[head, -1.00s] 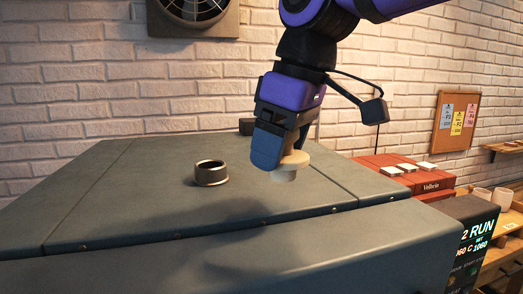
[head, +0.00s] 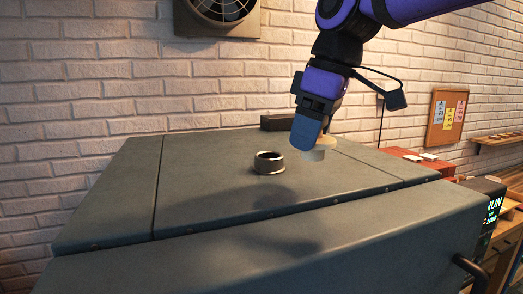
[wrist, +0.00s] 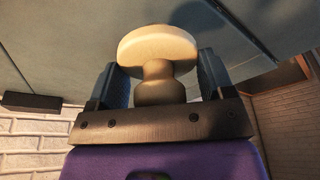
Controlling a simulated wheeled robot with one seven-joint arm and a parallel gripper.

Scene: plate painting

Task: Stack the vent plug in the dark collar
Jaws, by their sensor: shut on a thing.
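The dark collar (head: 268,163) is a short, open ring standing on the grey top of the kiln-like box (head: 200,185). The vent plug (head: 318,150) is cream-coloured, with a wide round head and a narrower neck. My gripper (head: 308,140) is shut on the plug and holds it to the right of the collar, apart from it. In the wrist view the plug (wrist: 158,50) sits between the two blue fingers of my gripper (wrist: 160,85). Its far end is hidden there. The collar does not show in the wrist view.
A dark block (head: 278,122) lies at the back edge of the box top. A red box with pale pieces (head: 408,157) stands beyond the right edge. A vent fan (head: 220,10) is on the brick wall. The top around the collar is clear.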

